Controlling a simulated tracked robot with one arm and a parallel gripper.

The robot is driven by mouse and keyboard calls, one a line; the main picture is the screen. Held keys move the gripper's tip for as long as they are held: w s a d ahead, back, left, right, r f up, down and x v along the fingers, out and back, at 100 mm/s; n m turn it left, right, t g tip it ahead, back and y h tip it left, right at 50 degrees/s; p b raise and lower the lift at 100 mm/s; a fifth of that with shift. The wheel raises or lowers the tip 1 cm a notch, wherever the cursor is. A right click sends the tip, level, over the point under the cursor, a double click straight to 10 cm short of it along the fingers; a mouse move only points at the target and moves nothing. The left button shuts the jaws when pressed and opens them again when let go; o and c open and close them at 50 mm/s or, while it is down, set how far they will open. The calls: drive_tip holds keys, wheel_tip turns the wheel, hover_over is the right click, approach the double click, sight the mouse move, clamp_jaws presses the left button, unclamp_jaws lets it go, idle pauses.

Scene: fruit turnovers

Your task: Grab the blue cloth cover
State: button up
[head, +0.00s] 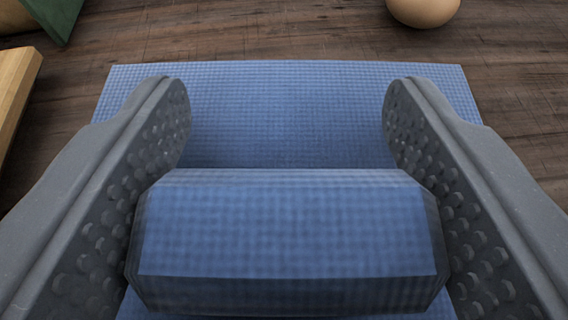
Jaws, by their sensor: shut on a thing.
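The blue cloth cover (300,75) is a woven, checked blue sheet lying flat on the wooden table. A thick blue raised part (290,222) of the same weave, with darker bevelled ends, stands above the flat sheet. My gripper (288,115) is over the cover. Its two grey, dimpled fingers are shut on the raised part, one at each end. The near part of the cover is mostly hidden behind the raised part and the fingers.
A round tan object (423,8) sits on the wooden table (250,30) beyond the cover, at the top right. A light wooden edge (14,90) is at the left. A green object (56,15) is at the top left. The table right of the cover is clear.

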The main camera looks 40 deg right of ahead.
drive_tip(key=shift+r, duration=1.6)
drive_tip(key=shift+s+a+r, duration=0.1)
drive_tip(key=shift+s+r, duration=0.1)
drive_tip(key=shift+s, duration=0.1)
drive_tip(key=s+a+b, duration=0.3)
drive_tip(key=s+b, duration=0.3)
drive_tip(key=s, duration=0.1)
drive_tip(key=s+a+r+b, duration=0.1)
drive_tip(key=s+a+b, duration=0.1)
drive_tip(key=s+b, duration=0.3)
drive_tip(key=shift+s+a+b, duration=0.4)
drive_tip(key=shift+s, duration=0.7)
